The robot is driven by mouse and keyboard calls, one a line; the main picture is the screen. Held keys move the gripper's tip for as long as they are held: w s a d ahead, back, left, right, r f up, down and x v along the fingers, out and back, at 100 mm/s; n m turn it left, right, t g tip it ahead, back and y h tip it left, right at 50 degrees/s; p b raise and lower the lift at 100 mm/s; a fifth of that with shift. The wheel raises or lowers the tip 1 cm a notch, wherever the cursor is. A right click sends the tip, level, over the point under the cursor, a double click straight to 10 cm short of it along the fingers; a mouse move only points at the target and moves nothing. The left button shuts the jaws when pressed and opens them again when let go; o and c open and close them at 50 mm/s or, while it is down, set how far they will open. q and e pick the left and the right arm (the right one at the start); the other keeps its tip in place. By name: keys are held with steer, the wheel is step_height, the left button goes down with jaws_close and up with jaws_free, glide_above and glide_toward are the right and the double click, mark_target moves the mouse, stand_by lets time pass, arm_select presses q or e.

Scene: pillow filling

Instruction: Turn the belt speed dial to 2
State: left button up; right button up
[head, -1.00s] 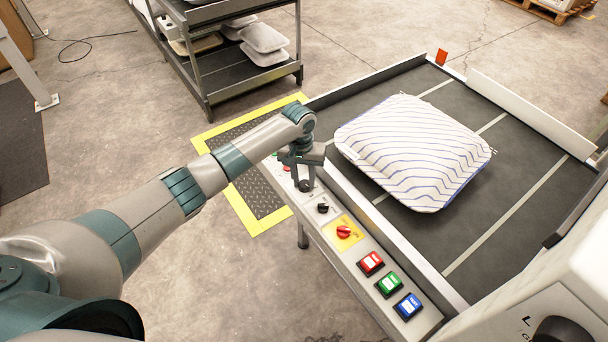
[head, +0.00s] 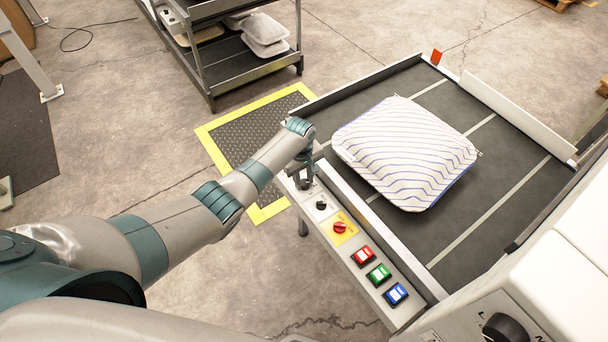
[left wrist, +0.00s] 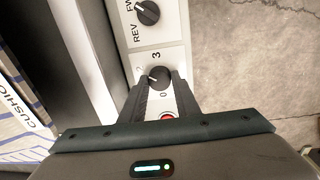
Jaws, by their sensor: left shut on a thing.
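The belt speed dial (left wrist: 159,77) is a small black knob on the pale control panel, with 3 and 0 printed around it and a faint 2 at its left. A light mark on the knob faces roughly left; its exact setting is hard to read. My left gripper (left wrist: 160,83) is shut on this dial, one dark finger on each side. In the head view my left gripper (head: 304,181) reaches down onto the far end of the panel (head: 352,281), its wrist hiding most of the dial. My right gripper is not in view.
A black FWD/REV selector (left wrist: 147,13) sits beside the dial. Along the panel are a red knob on yellow (head: 340,228) and red, green and blue buttons (head: 379,274). A striped cushion (head: 405,152) lies on the dark belt (head: 500,200). A shelf rack (head: 245,66) stands behind.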

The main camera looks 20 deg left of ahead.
arm_select(q)
steer(key=shift+n, duration=0.5)
steer(key=shift+r, duration=0.1)
steer(key=o, duration=1)
steer(key=shift+o, duration=0.2)
steer(key=shift+r, duration=0.8)
step_height(320, 180, up, 16)
steer(key=b, duration=0.1)
steer(key=shift+s+a+f+b, duration=0.15)
steer(key=shift+s+a+b, duration=0.2)
steer(key=shift+s+b, duration=0.05)
